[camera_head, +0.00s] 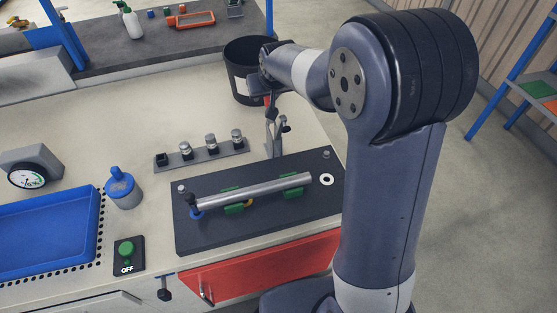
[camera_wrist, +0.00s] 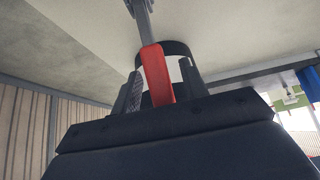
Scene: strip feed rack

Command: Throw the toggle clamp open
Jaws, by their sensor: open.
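The toggle clamp (camera_head: 275,132) stands upright at the back edge of the dark fixture plate (camera_head: 250,243). Its red handle (camera_wrist: 156,74) points up and, in the head view, shows only as a small red piece beside my gripper (camera_head: 262,90). In the wrist view my gripper (camera_wrist: 161,82) is open, with the red handle between its two fingers. The left finger is close to the handle; I cannot tell whether either finger touches it. The grey clamp arm (camera_wrist: 142,18) runs on beyond the handle. A metal rod (camera_head: 255,190) lies in green holders on the plate.
A black bin (camera_head: 238,77) stands just behind my gripper. A strip with several metal knobs (camera_head: 203,155) lies left of the clamp. A blue tray (camera_head: 45,235), a blue bottle (camera_head: 123,190) and a green button box (camera_head: 128,255) are farther left. The bench between tray and bin is mostly clear.

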